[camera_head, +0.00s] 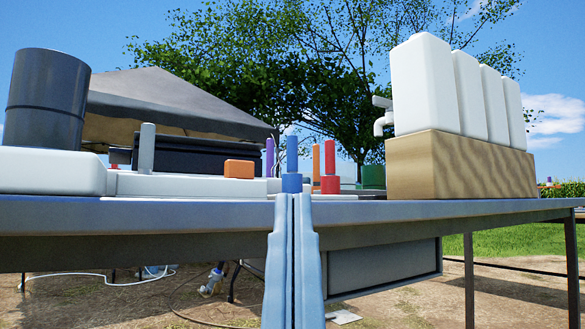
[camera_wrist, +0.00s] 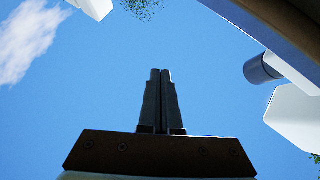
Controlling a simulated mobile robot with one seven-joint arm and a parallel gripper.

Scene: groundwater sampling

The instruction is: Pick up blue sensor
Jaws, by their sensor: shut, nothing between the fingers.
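The blue sensor (camera_head: 292,155) is a thin upright cylinder on a wider blue base (camera_head: 291,183), near the front edge of the table in the head view. My gripper (camera_head: 293,198) points up in front of the table edge, its two fingers pressed together with nothing between them. Its tips appear just below the blue base in the picture and cover its lower part; I cannot tell how far apart they are in depth. In the wrist view my gripper (camera_wrist: 161,72) is shut against open sky, and the blue sensor does not show there.
Orange (camera_head: 316,162), red (camera_head: 330,168) and purple (camera_head: 270,157) sensors stand close by. A wooden stand (camera_head: 450,165) with several white containers and a tap (camera_head: 383,118) is on the right. A dark cylinder (camera_head: 45,100) and an orange block (camera_head: 239,168) are left. The table edge (camera_head: 130,215) lies behind my gripper.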

